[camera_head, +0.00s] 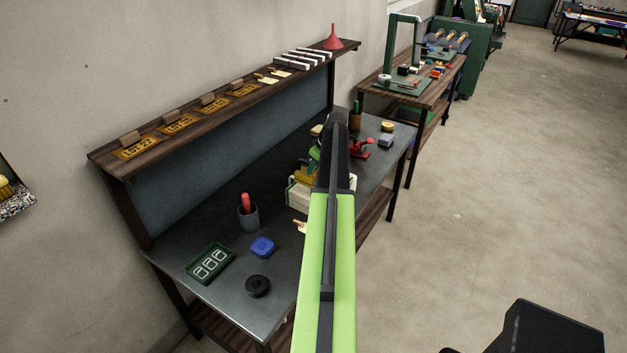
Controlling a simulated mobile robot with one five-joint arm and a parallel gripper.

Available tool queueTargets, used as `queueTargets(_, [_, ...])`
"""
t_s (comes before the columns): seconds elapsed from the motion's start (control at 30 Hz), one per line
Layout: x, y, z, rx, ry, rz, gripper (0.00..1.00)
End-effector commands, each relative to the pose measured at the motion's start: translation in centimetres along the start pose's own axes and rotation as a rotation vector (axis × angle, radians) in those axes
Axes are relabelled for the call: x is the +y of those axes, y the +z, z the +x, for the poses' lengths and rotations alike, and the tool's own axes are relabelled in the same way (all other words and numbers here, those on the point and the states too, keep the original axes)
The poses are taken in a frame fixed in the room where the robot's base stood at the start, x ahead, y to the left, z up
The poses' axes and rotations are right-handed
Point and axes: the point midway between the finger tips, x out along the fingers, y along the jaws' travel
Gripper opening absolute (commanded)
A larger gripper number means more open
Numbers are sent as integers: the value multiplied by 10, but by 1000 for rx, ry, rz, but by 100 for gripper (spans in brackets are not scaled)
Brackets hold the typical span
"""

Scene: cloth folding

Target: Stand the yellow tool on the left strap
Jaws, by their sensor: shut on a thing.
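My arm, green below and black above, rises through the middle of the camera view and covers part of the bench. My gripper's jaws do not show; they seem to be behind the arm. A yellow piece (305,175) shows at the arm's left edge, above a white block or stack (299,197). It may be the yellow tool, but most of it is hidden. I cannot make out the left strap.
The grey bench (205,240) holds a green tray (210,263), blue block (262,247), black disc (257,286) and grey cup (249,217) with a red item. A shelf (205,107) runs behind. Open floor (480,200) lies right.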

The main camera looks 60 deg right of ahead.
Motion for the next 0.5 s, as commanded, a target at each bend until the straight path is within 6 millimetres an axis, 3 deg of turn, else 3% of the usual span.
queueTargets(0.3, [0, 16, 37, 1, 0, 1, 0])
queueTargets(0.5, [0, 16, 36, 1, 0, 1, 0])
